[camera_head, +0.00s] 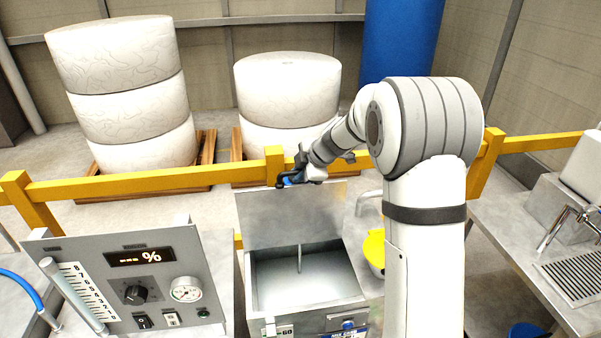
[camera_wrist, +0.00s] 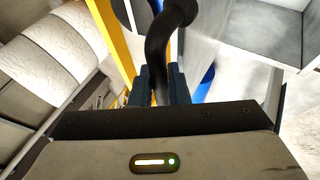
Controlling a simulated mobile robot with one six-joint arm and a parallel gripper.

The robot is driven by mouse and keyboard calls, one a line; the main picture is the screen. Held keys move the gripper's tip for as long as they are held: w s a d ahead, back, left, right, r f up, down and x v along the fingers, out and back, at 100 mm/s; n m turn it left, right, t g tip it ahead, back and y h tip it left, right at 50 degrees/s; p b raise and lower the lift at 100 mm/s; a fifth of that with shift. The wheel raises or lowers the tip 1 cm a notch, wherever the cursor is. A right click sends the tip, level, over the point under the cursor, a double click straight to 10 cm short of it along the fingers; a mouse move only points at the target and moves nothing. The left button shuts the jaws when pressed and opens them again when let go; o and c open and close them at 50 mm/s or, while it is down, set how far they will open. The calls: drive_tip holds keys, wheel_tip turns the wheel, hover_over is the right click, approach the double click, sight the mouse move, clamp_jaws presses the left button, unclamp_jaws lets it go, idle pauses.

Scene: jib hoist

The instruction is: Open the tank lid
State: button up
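The grey metal tank (camera_head: 352,306) stands in the lower middle of the head view. Its lid (camera_head: 285,218) is swung up, standing steeply at the back edge, and the pale inside of the tank shows. My gripper (camera_head: 290,181) is at the lid's top edge, by its dark handle. In the wrist view the black curved handle (camera_wrist: 157,52) runs between the two dark blue fingers of my gripper (camera_wrist: 162,84), which lie close against it on both sides. The lid's pale metal shows to the right there. The handle's far end is partly hidden by my arm in the head view.
A control panel (camera_head: 125,282) with a dial and gauge stands left of the tank. A yellow railing (camera_head: 120,185) runs behind, with stacked white bales (camera_head: 128,90) beyond it. A yellow-lidded container (camera_head: 374,250) is right of the tank, partly behind my arm. A sink counter (camera_head: 530,230) is at right.

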drive_tip(key=o, duration=0.4)
drive_tip(key=shift+a, duration=0.1)
drive_tip(key=v, duration=0.8)
drive_tip(key=shift+a+b, duration=0.1)
drive_tip(key=shift+b, duration=0.25)
